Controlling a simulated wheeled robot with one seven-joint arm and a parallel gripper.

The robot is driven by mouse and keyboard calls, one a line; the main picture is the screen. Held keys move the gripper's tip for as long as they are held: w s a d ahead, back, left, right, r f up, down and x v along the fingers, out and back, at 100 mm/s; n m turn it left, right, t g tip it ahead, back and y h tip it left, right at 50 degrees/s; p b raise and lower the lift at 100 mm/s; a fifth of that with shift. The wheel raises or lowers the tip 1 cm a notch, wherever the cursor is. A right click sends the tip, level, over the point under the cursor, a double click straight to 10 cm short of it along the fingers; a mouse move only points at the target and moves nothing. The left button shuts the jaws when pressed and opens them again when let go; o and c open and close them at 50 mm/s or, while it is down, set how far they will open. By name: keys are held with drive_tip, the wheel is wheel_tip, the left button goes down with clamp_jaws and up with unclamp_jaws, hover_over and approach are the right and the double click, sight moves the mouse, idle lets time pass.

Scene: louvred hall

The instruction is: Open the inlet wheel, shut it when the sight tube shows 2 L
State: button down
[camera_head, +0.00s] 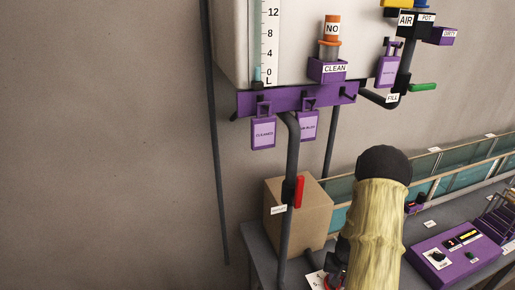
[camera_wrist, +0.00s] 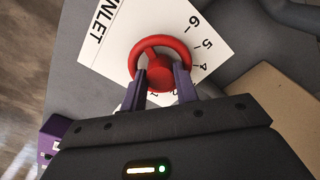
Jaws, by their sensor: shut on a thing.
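The red inlet wheel (camera_wrist: 160,74) sits on a white dial plate (camera_wrist: 118,52) marked INLET, with 4, 5 and 6 readable and lower numbers partly hidden. My gripper (camera_wrist: 161,66) is shut on the wheel, one dark finger on each side of its hub. In the head view my arm hides most of the wheel.
A cardboard box (camera_head: 288,225) stands behind the grey pipe (camera_head: 292,160), which carries a red lever (camera_head: 299,192). A purple control box (camera_head: 455,254) lies on the bench at right. Purple tags (camera_head: 263,133) hang below the tank. The wall at left is bare.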

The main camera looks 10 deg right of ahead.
drive_tip(key=shift+s+a+f+m, duration=0.1)
drive_tip(key=shift+s+f+m, duration=0.2)
drive_tip(key=shift+f, duration=0.2)
drive_tip(key=shift+s+a+f+m, duration=0.1)
drive_tip(key=shift+s+f+m, duration=0.2)
drive_tip(key=shift+f, duration=0.15)
drive_tip(key=c, duration=1.1)
unclamp_jaws()
drive_tip(key=shift+c, duration=0.2)
drive_tip(key=shift+w+d+r+p, duration=0.1)
drive_tip(key=shift+w+r+p, duration=0.15)
drive_tip(key=shift+r+p, duration=0.5)
drive_tip(key=shift+o, duration=0.7)
drive_tip(key=shift+w+d+r+g+p, duration=0.1)
drive_tip(key=shift+w+r+g+p, duration=0.1)
drive_tip(key=shift+r+g+p, duration=0.1)
wheel_tip(320, 180, up, 5)
drive_tip(key=p, duration=0.3)
drive_tip(key=shift+w+r, duration=0.1)
drive_tip(key=shift+w, duration=0.05)
drive_tip(key=shift+r, duration=0.1)
wheel_tip(320, 180, up, 17)
drive_tip(key=b, duration=0.3)
drive_tip(key=shift+r, duration=0.15)
